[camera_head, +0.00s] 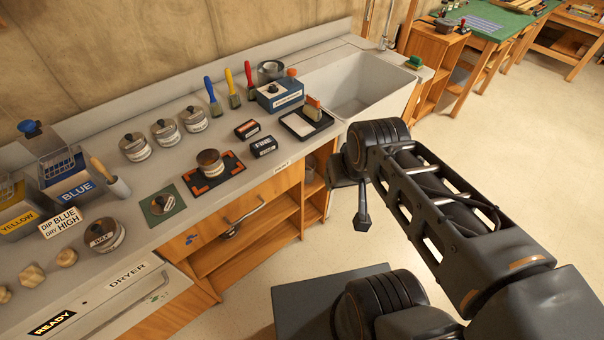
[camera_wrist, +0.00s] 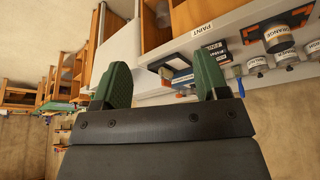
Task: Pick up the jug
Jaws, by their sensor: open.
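A small, pale, see-through vessel (camera_head: 311,172) stands in an open cubby below the counter in the head view. It may be the jug, but it is too small and dim to be sure. In the wrist view a pale shape (camera_wrist: 162,14) shows at the top in what looks like the same cubby. My gripper (camera_wrist: 162,84) is open, with its two green fingers wide apart and nothing between them.
The counter (camera_head: 160,236) is crowded with lidded tins, brushes and boxes. A white sink (camera_head: 362,88) is at its right end. A tin stands on a dark mat (camera_head: 233,168). Below are wooden shelves (camera_head: 262,236). The floor (camera_head: 545,130) at right is clear.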

